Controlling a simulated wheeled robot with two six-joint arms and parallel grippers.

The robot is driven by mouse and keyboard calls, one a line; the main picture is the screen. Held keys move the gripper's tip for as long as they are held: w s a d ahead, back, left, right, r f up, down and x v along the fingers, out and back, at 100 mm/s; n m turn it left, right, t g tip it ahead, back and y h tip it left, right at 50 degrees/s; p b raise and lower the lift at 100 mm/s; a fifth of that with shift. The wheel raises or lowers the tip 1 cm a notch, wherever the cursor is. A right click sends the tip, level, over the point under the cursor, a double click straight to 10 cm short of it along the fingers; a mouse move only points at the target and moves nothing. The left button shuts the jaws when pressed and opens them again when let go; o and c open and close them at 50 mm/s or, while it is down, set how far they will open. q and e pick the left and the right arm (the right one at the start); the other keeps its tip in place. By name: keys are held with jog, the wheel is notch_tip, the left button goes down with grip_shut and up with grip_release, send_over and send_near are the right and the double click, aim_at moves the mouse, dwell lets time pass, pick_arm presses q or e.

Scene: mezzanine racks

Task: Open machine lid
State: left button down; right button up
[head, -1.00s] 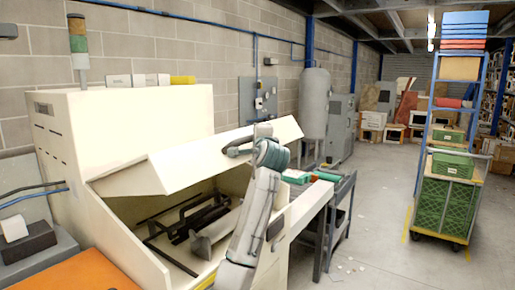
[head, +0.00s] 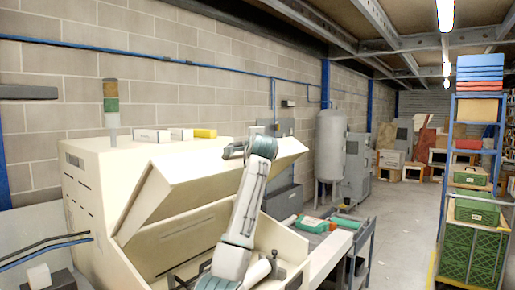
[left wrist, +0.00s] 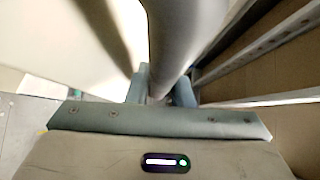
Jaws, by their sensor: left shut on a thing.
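The cream machine (head: 95,200) stands at the left and centre of the head view. Its wide cream lid (head: 190,185) is tilted up over the open bay, with a gap below it. My left gripper (head: 236,150) is at the lid's upper front edge, and my arm rises to it from below. In the left wrist view my left gripper (left wrist: 160,95) has its two fingers closed around a grey bar handle (left wrist: 178,35). The pale lid surface lies beside the bar there. The handle is mostly hidden in the head view. My right gripper is not in view.
Small boxes (head: 152,135) sit on top of the machine, beside a signal lamp (head: 110,105). A side table (head: 350,240) with green and red items stands right of it. The floor between is clear.

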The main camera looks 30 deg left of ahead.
pick_arm(q)
jog(key=c, duration=1.3)
grip_release()
jog(key=shift+s+d+f+b, duration=0.1)
jog(key=shift+s+d+b, duration=0.1)
jog(key=shift+b, duration=0.1)
jog(key=b+v, duration=0.5)
jog(key=v, duration=0.5)
jog(key=shift+b, duration=0.4)
jog(key=shift+s, duration=0.1)
